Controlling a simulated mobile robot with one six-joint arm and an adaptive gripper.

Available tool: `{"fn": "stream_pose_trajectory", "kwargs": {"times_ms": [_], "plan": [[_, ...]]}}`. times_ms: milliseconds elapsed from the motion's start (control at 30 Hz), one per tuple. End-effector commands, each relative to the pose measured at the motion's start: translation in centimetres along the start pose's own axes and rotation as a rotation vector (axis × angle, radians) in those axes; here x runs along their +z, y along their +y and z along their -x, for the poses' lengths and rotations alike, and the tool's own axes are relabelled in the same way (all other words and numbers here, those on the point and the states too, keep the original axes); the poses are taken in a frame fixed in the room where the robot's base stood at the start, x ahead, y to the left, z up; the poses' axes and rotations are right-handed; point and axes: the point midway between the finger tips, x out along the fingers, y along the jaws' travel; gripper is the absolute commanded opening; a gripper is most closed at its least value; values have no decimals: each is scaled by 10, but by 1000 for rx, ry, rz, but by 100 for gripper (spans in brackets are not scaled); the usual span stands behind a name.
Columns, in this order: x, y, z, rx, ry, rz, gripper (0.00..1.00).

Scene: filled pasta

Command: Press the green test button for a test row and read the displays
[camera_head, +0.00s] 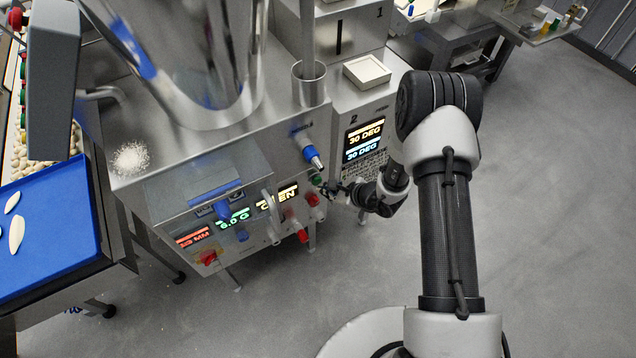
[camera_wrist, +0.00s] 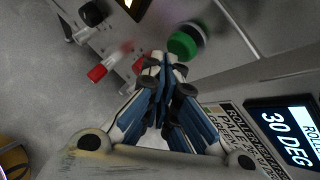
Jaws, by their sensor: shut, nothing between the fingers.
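The green test button (camera_wrist: 185,43) is a round green cap on the machine's steel front, just beyond my fingertips in the wrist view. In the head view the green button (camera_head: 317,180) shows small, just left of my gripper (camera_head: 330,190). My gripper (camera_wrist: 165,62) is shut and empty, its fingertips close to the button; I cannot tell whether they touch it. The displays on the front read about "6.0 G" in green (camera_head: 233,221), "OPEN" in yellow, partly hidden (camera_head: 278,197), and a red "MM" value (camera_head: 193,237).
Red knobs (camera_head: 303,236) and a blue-tipped handle (camera_head: 312,157) stick out near the button. A blue tray (camera_head: 50,225) with pasta pieces lies at left. A steel hopper (camera_head: 190,50) stands above the panel. The grey floor at right is open.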

Motion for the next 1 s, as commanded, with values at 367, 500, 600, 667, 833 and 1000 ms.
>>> {"fn": "stream_pose_trajectory", "kwargs": {"times_ms": [367,500,600,667,833,1000], "plan": [[1,-1,-1,0,0,0,0],[1,-1,-2,0,0,0,0],[2,-2,-3,0,0,0,0],[2,-2,-4,0,0,0,0],[3,-3,-5,0,0,1,0],[4,-5,-6,0,0,1,0]]}}
